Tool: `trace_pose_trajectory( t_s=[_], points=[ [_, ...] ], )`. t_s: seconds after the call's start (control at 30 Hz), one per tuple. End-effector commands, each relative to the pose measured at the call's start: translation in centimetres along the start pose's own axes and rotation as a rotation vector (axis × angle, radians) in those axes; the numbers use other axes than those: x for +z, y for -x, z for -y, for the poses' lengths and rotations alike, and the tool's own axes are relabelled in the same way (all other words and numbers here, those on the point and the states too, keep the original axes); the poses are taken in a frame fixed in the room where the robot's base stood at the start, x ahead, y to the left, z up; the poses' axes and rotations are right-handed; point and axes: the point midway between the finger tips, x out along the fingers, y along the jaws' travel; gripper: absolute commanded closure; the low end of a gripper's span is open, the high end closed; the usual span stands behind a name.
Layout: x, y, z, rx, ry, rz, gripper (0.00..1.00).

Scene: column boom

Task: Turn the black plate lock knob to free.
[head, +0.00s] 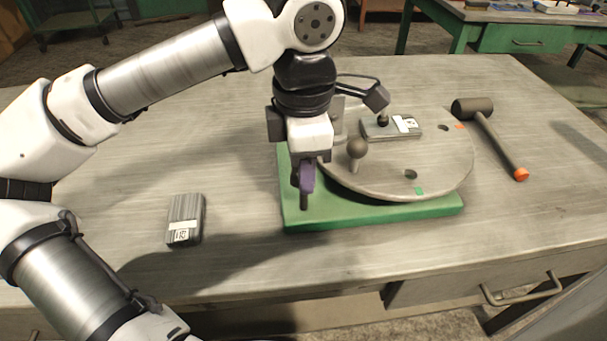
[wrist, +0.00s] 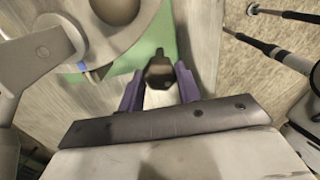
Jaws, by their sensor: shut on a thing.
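The round grey plate (head: 440,165) sits on a green base (head: 370,217) on the workbench. My gripper (head: 305,185), with purple fingers, points down over the left front corner of the green base. The black plate lock knob (wrist: 159,70) shows between the two fingers in the wrist view, and my gripper (wrist: 159,85) is shut on it. In the head view the fingers mostly hide the knob; a dark end shows below them. The knob's exact turn angle is hard to tell.
A ball-topped post (head: 357,148) and a labelled metal block (head: 390,128) stand on the plate, close to the right of my gripper. Orange and green marks are at the plate's rim. A mallet (head: 490,135) lies at right. Another labelled block (head: 186,218) lies at left, with clear bench around it.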

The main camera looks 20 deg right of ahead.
Motion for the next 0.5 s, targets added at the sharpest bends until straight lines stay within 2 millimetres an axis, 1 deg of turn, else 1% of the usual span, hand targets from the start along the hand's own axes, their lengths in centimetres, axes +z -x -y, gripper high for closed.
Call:
trace_pose_trajectory(
  t_s=[0.03, 0.5],
  points=[
    [-0.05, -0.33, -0.02, 0.002, 0.045, -0.002, 0.89],
    [-0.06, -0.14, -0.03, 0.002, 0.476, -0.001, 0.89]
  ],
)
